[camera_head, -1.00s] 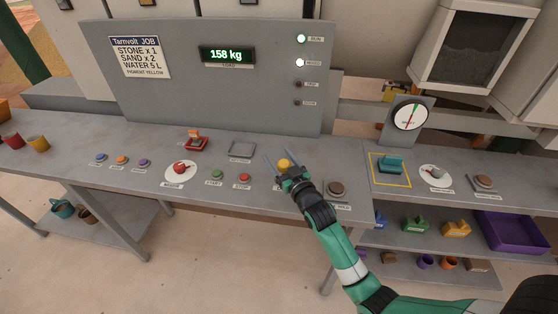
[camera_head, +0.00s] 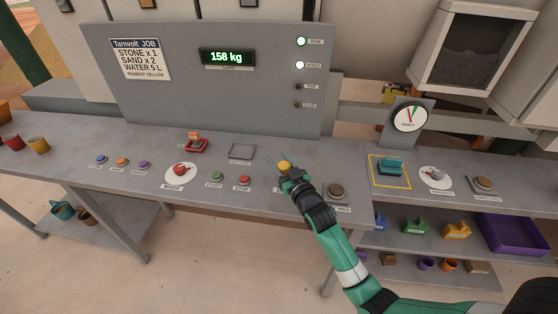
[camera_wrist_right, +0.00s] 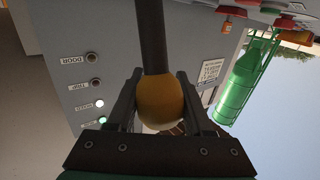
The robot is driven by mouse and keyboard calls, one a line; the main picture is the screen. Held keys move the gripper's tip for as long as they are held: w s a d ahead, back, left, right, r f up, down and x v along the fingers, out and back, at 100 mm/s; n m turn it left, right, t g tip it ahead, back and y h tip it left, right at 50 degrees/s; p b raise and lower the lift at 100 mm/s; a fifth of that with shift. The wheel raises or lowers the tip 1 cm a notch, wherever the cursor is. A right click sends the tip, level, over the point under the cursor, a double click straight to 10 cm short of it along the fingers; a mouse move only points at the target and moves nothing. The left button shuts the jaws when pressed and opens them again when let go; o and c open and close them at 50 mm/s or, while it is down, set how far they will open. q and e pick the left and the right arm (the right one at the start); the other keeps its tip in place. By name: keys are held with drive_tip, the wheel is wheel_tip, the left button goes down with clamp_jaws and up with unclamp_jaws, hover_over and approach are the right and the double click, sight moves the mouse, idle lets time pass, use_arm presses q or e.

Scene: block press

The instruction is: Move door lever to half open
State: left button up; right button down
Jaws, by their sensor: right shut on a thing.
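The door lever shows as a yellow ball knob (camera_head: 285,166) above the front of the grey bench. In the right wrist view the knob (camera_wrist_right: 160,101) sits on a dark rod (camera_wrist_right: 152,35). My right gripper (camera_head: 281,161) is shut on the knob, with one finger on each side of it. The lever's base is hidden by my gripper and arm. A round dial (camera_head: 410,117) stands at the right, its needle near the top. My left gripper is not in view.
A grey control panel (camera_head: 120,90) stands behind the bench; its RUN lamp (camera_head: 301,41) and the lamp below are lit. Green (camera_head: 217,176) and red (camera_head: 244,180) buttons sit left of my gripper. A brown-topped button (camera_head: 336,190) is close on its right.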

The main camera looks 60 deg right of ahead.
drive_tip(key=d+g+y+p, duration=0.1)
drive_tip(key=p, duration=0.1)
drive_tip(key=w+d+m+p, duration=0.1)
drive_tip(key=d+p, duration=0.1)
drive_tip(key=p, duration=0.1)
drive_tip(key=d+m+g+y+p, duration=0.1)
drive_tip(key=d+p, duration=0.1)
drive_tip(key=p, duration=0.1)
drive_tip(key=shift+w+g+y, duration=0.3)
drive_tip(key=shift+c, duration=1.5)
unclamp_jaws()
drive_tip(key=shift+s+a, duration=0.1)
drive_tip(key=p+v, duration=0.3)
drive_tip(key=v, duration=0.8)
drive_tip(key=shift+a+p, duration=0.2)
drive_tip(key=shift+p, duration=0.15)
